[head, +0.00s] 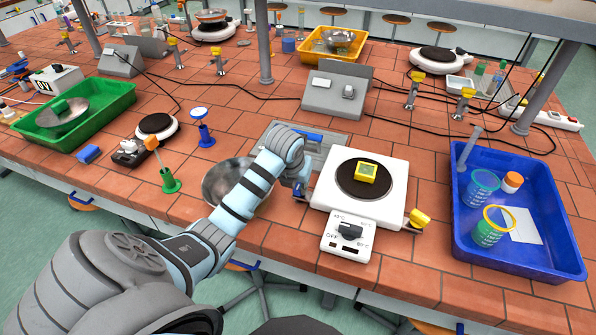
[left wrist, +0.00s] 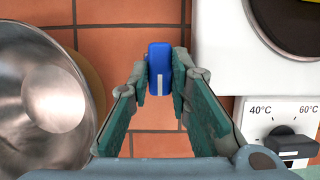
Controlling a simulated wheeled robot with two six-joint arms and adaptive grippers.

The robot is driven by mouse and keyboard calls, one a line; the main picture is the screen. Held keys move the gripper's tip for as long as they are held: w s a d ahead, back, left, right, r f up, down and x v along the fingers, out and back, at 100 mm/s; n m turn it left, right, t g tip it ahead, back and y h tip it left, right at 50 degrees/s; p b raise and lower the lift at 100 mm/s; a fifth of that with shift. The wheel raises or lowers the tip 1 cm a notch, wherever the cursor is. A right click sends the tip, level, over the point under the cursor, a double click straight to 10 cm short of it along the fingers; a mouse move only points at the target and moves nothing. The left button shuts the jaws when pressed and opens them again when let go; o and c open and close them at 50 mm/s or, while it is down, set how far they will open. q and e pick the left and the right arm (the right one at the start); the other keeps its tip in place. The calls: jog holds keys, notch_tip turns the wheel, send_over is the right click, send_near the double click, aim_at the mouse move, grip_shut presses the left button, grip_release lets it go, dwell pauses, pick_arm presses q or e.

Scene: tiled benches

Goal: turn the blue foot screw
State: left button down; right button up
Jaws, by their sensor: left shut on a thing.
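The white hotplate (head: 388,206) stands near the bench's front edge, with a dark round plate and a small yellow block with a green window (head: 366,172) on top. A yellow foot screw (head: 418,218) shows at its right side. The blue foot screw (left wrist: 160,68) shows in the left wrist view, just left of the hotplate's white body (left wrist: 218,60). My left gripper (left wrist: 160,80) is shut on it, one finger on each side. In the head view my left gripper (head: 299,186) is at the hotplate's left side and mostly hides the screw. My right gripper is out of view.
A metal bowl (head: 216,190) stands close left of my left forearm; it also shows in the left wrist view (left wrist: 75,120). A blue tray (head: 468,250) with beakers is at the right. A control box (head: 335,95) with cables stands behind. Tiles in front of the hotplate are clear.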

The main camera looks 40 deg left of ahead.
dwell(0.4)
pick_arm(q)
jog(key=c, duration=1.5)
grip_release()
jog(key=v, duration=0.7)
jog(key=shift+s+r, duration=0.1)
jog(key=shift+r, duration=0.2)
